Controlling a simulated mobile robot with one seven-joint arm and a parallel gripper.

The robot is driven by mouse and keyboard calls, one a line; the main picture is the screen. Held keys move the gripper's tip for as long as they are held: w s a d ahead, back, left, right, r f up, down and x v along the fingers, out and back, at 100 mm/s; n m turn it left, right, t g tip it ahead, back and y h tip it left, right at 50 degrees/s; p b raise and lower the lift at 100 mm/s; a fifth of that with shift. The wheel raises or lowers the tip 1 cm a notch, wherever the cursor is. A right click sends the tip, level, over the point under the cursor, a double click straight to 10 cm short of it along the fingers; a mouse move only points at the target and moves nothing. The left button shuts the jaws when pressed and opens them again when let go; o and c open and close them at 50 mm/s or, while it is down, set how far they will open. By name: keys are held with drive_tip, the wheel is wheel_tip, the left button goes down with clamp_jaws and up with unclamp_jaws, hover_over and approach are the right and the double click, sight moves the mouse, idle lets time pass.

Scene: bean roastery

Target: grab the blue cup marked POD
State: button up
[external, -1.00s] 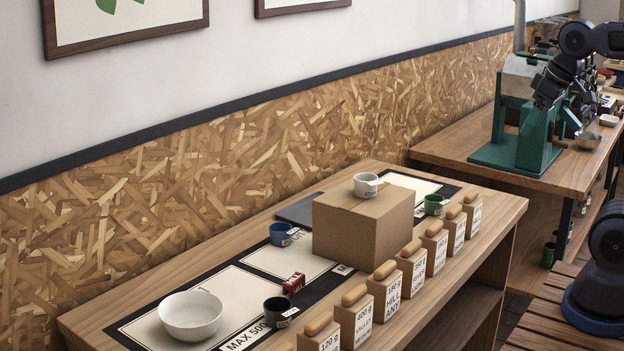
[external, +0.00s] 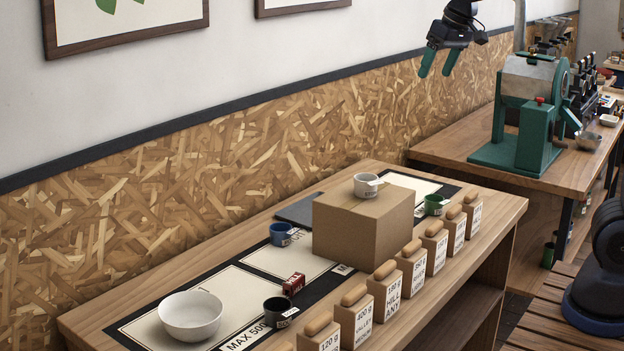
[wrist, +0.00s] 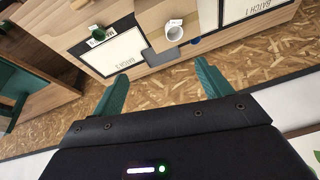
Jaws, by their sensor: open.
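The blue cup (external: 281,234) stands upright on the dark-edged mat on the wooden counter, left of the cardboard box. It has a white label that is too small to read. In the wrist view a small bit of blue (wrist: 195,41) shows beside the box, probably this cup. My gripper (external: 438,63) is high above the counter's far end, well apart from the cup. Its two green fingers are spread and empty, as the wrist view also shows (wrist: 160,75).
A cardboard box (external: 355,228) with a white cup (external: 366,185) on top stands right of the blue cup. A green cup (external: 434,204), black cup (external: 276,311), red tin (external: 293,284) and white bowl (external: 191,316) share the counter. Several labelled bags (external: 412,266) line the front edge.

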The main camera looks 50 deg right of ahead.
drive_tip(key=w+a+f+m, duration=0.1)
drive_tip(key=w+a, duration=0.2)
drive_tip(key=w, duration=0.5)
drive_tip(key=w+a+f, duration=0.1)
drive_tip(key=w+a, duration=0.3)
drive_tip(key=w, duration=0.5)
drive_tip(key=m+h, duration=0.1)
drive_tip(key=h, duration=0.1)
hover_over(281, 228)
drive_tip(key=s+a, duration=0.2)
drive_tip(key=s, duration=0.3)
drive_tip(key=f, duration=3.7)
drive_tip(key=shift+w+a+f, duration=0.2)
drive_tip(key=shift+w+f, duration=0.05)
drive_tip(key=shift+f, duration=0.05)
drive_tip(key=shift+w+a+x, duration=0.1)
drive_tip(key=shift+w+x, duration=0.05)
drive_tip(key=shift+x, duration=0.75)
drive_tip(key=shift+w+a+x, duration=0.1)
drive_tip(key=shift+w+x, duration=0.1)
drive_tip(key=shift+x, duration=0.7)
drive_tip(key=shift+w+a+x, duration=0.1)
drive_tip(key=shift+w+x, duration=0.05)
drive_tip(key=shift+x, duration=0.7)
drive_tip(key=shift+r, duration=0.1)
drive_tip(key=c, duration=1.1)
drive_tip(key=shift+r, duration=0.1)
